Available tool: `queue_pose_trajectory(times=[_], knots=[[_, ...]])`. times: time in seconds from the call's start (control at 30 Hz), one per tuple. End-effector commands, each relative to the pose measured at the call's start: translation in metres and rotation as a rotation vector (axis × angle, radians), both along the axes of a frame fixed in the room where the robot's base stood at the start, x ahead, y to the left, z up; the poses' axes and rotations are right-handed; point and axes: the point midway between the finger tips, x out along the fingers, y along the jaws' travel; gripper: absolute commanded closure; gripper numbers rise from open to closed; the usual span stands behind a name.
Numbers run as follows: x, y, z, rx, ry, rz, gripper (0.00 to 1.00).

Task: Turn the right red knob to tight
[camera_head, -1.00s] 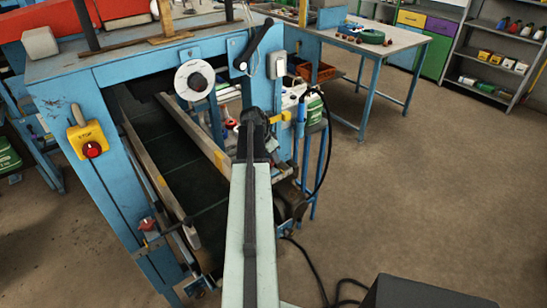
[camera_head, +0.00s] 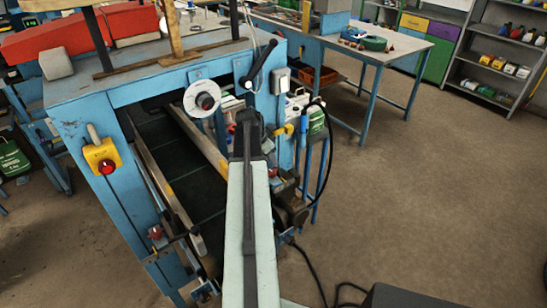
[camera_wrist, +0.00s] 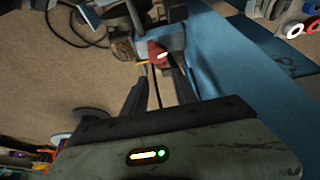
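The right red knob (camera_wrist: 157,52), with a pale mark on its face, sits on a blue frame part in the wrist view. My gripper (camera_wrist: 160,70) is open, its two dark fingers pointing toward the knob. The knob shows between and just beyond the fingertips; I cannot tell whether they touch it. In the head view my arm covers the area around this knob. Another red knob (camera_head: 155,231) is on the left rail end of the blue machine (camera_head: 132,222).
A yellow stop box (camera_head: 101,155) with a red button is on the machine's left post. A white disc (camera_head: 201,98) with a red centre hangs above the dark belt (camera_head: 180,165). A black cable lies on the floor. Open floor (camera_head: 430,190) is to the right.

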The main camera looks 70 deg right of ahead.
Motion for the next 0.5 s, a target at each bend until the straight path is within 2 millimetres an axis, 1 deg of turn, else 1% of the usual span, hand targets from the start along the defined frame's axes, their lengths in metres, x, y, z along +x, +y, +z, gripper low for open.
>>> queue_pose_trajectory(times=[0.03, 0.27, 0.3, 0.33, 0.37, 0.4, 0.5], knots=[[0.001, 0.001, 0.006, 0.000, 0.000, 0.000, 0.66], [0.002, 0.002, 0.003, 0.000, 0.000, 0.000, 0.66], [0.002, 0.003, 0.003, 0.000, 0.000, 0.004, 0.55], [0.002, 0.007, 0.003, 0.001, -0.001, 0.017, 0.47], [0.003, 0.013, 0.003, 0.001, -0.001, 0.043, 0.46], [0.005, 0.024, 0.003, 0.001, -0.001, 0.092, 0.46], [0.010, 0.043, 0.004, -0.002, 0.000, 0.206, 0.46]])
